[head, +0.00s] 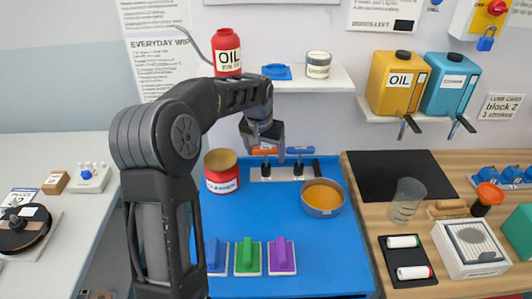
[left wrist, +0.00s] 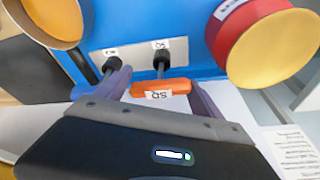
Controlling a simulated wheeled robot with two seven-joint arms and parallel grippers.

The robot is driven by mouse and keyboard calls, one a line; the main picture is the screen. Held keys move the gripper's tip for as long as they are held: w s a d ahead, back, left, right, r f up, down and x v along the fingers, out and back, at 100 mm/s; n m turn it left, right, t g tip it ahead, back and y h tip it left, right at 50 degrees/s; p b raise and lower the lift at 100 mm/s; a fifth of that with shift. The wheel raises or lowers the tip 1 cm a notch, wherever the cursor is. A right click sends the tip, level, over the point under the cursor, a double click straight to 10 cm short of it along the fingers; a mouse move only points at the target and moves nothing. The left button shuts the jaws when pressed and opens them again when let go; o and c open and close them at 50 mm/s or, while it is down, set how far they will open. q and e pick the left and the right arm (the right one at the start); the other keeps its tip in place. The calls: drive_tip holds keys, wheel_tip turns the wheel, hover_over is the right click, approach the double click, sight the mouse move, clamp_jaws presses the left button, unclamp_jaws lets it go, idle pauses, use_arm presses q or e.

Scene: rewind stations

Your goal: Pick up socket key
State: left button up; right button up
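Two socket keys stand in a pale rack (head: 283,173) at the back of the blue mat. One has an orange handle (head: 265,151), which also shows in the left wrist view (left wrist: 160,88) with a label reading SQ. My left gripper (head: 263,141) is just above the orange handle. In the left wrist view its open fingers (left wrist: 163,92) lie at either end of that handle; I cannot tell whether they touch it. My right gripper is out of view.
A red tin (head: 222,172) stands left of the rack, and an orange-filled bowl (head: 322,197) at its front right. A shelf (head: 310,79) with an oil bottle (head: 227,53) is above. Several coloured blocks (head: 249,257) lie on the front of the blue mat (head: 300,250).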

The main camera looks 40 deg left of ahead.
use_arm(q)
drive_tip(key=c, duration=0.7)
drive_tip(key=shift+r, duration=0.2)
drive_tip(key=shift+c, duration=0.2)
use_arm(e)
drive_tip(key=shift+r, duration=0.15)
